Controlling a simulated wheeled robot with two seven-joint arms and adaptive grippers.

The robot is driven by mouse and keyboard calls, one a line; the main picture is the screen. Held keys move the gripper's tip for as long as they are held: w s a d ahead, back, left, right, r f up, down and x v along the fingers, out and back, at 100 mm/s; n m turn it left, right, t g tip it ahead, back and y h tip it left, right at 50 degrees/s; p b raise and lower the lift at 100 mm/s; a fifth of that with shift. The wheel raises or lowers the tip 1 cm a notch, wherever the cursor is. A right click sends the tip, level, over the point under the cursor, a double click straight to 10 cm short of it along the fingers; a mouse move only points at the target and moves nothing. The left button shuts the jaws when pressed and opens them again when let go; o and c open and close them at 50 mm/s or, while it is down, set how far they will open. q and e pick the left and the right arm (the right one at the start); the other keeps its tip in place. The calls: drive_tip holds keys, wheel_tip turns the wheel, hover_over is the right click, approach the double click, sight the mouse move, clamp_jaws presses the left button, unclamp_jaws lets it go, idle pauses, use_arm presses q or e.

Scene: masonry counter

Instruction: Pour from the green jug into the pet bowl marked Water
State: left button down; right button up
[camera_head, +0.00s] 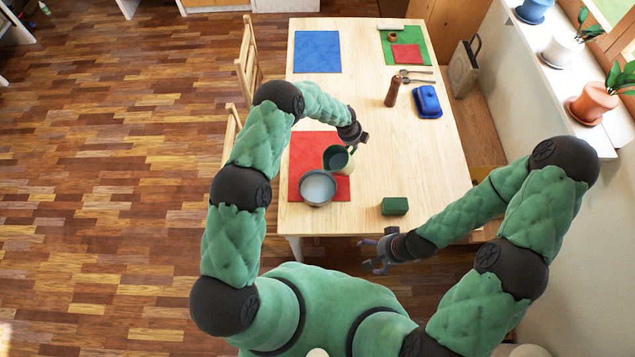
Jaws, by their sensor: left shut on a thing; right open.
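The green jug (329,153) is above the red mat's right edge, just behind the bowl, with its dark mouth showing and a pale part at its lower right. It looks tipped somewhat to the left; no stream of liquid can be made out. My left gripper (352,143) is shut on the jug at its upper right side. A round grey-blue bowl (318,188) stands on the front of the red mat (306,146); no marking on it is readable. My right gripper (373,257) is open and empty, off the table's front edge.
A dark green block (394,206) stands near the front edge, right of the bowl. A brown bottle (392,91), a blue butter dish (427,102) and spoons (416,76) are farther back at right. A blue mat (317,52) lies back left. The table's middle is clear.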

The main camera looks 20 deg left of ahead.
use_arm(q)
drive_tip(key=shift+w+d+f, duration=0.2)
drive_tip(key=shift+w+f, duration=0.15)
drive_tip(key=shift+f, duration=0.1)
drive_tip(key=shift+w+d+f+g+y+b, duration=0.15)
drive_tip(key=shift+w+f+g+y+b, duration=0.3)
drive_tip(key=shift+b, duration=0.6)
drive_tip(key=shift+w+d+f+g+y+b, duration=0.15)
drive_tip(key=shift+w+f+g+y+b, duration=0.25)
drive_tip(key=shift+b, duration=1.6)
drive_tip(key=shift+w+d+f+g+y+b, duration=0.1)
drive_tip(key=shift+w+d+f+g+b, duration=0.3)
drive_tip(key=shift+b, duration=1.65)
drive_tip(key=shift+w+a+f+g+y+b, duration=0.2)
drive_tip(key=shift+f+g+b, duration=0.45)
drive_tip(key=shift+b, duration=1.35)
drive_tip(key=shift+d, duration=0.15)
